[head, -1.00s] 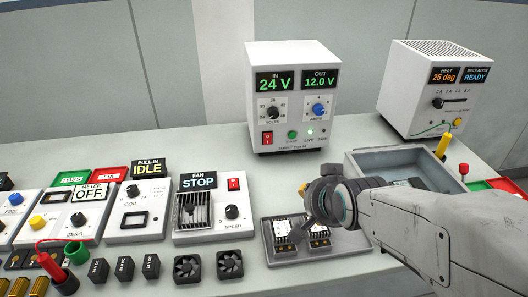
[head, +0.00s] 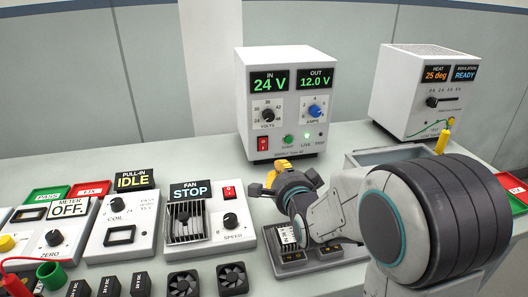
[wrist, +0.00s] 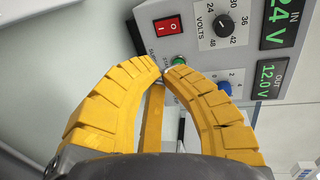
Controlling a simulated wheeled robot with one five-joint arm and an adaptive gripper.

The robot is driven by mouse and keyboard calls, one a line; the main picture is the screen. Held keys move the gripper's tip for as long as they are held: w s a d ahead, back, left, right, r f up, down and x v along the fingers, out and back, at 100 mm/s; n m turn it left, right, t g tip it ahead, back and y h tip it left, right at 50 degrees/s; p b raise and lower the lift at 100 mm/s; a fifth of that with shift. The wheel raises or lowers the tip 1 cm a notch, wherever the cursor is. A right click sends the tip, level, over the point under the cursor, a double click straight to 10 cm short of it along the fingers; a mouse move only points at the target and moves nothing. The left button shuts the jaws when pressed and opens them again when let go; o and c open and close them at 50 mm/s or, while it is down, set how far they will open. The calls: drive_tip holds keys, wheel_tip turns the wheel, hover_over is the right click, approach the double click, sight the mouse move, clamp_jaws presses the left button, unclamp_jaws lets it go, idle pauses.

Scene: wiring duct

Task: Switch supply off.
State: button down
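The power supply (head: 290,154) is a white box at the back of the bench. Its displays read IN 24 V (head: 269,81) and OUT 12.0 V (head: 317,79). Its red rocker switch (head: 262,144) is at the lower left of the front; it also shows in the wrist view (wrist: 168,27). A green start button (head: 288,139) is to its right, and a live lamp (head: 306,136) glows. My gripper (head: 272,173) is in front of and below the switch, apart from it. In the wrist view its yellow fingertips (wrist: 168,69) meet, with nothing between them.
A coil unit (head: 123,236) and meter stand further left. A heat unit (head: 393,121) and grey tray (head: 376,158) are at the right. Small fans (head: 232,279) lie in front.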

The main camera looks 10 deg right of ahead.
idle(0.4)
drive_tip(key=p, duration=0.1)
approach(264, 145)
drive_tip(key=w, duration=0.1)
drive_tip(key=w+f, duration=0.1)
drive_tip(key=w, duration=0.2)
drive_tip(key=shift+w+f, duration=0.4)
drive_tip(key=shift+w+r+p, duration=0.15)
drive_tip(key=shift+w+p, duration=0.25)
drive_tip(key=shift+w, duration=0.9)
